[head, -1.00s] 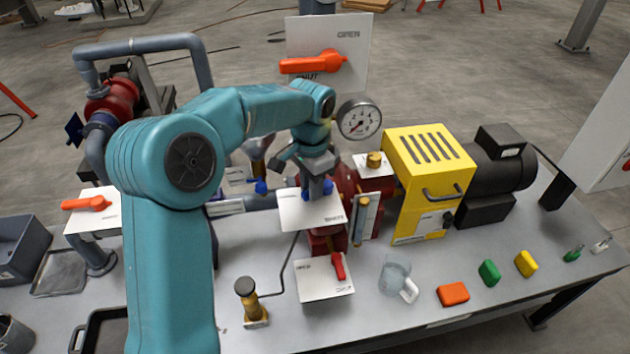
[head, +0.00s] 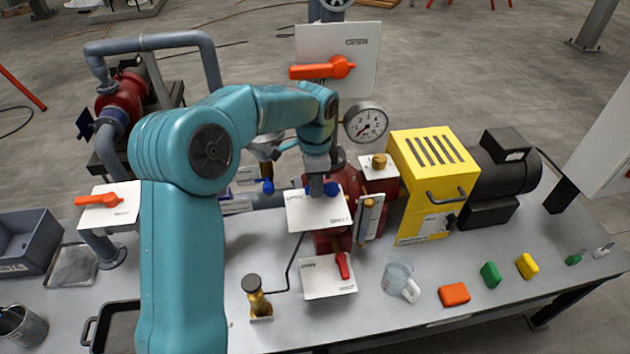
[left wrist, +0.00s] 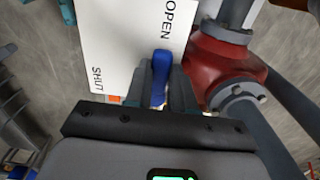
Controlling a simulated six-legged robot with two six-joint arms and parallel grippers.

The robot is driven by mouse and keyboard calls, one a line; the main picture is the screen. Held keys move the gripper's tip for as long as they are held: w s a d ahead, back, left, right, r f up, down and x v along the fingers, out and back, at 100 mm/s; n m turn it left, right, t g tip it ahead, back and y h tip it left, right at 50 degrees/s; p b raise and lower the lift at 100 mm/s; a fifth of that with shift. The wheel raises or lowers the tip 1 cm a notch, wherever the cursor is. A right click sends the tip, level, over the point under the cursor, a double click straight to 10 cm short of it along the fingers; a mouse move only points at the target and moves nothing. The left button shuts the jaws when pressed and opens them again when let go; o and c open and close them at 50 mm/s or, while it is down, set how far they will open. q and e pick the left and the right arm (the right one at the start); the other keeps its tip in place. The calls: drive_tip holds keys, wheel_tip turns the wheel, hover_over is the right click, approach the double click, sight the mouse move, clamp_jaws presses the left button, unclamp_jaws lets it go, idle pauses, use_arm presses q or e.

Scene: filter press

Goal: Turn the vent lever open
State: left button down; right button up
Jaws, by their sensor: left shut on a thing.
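A blue lever (left wrist: 161,72) sits in front of a white plate (left wrist: 128,42) marked OPEN and SHUT in the left wrist view. My left gripper (left wrist: 161,90) is shut on this lever, one finger on each side. The lever points toward the gripper, near the OPEN end of the plate. In the head view the left gripper (head: 317,188) reaches down over the white plate (head: 315,212), and blue shows on both sides of it. The gripper hides part of the lever. My right gripper is not in view.
A pressure gauge (head: 366,123) stands close to the right of my wrist. A large orange lever (head: 322,69) is behind, and a small red lever (head: 343,266) is in front. A yellow guard (head: 432,180) is at right. A glass jug (head: 398,276) stands on the table.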

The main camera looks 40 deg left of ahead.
use_arm(q)
drive_tip(key=shift+w, duration=0.1)
drive_tip(key=c, duration=1)
unclamp_jaws()
drive_tip(key=shift+o, duration=0.2)
wheel_tip(320, 180, up, 16)
drive_tip(key=p, duration=0.1)
drive_tip(key=shift+r, duration=0.2)
drive_tip(key=shift+f, duration=0.1)
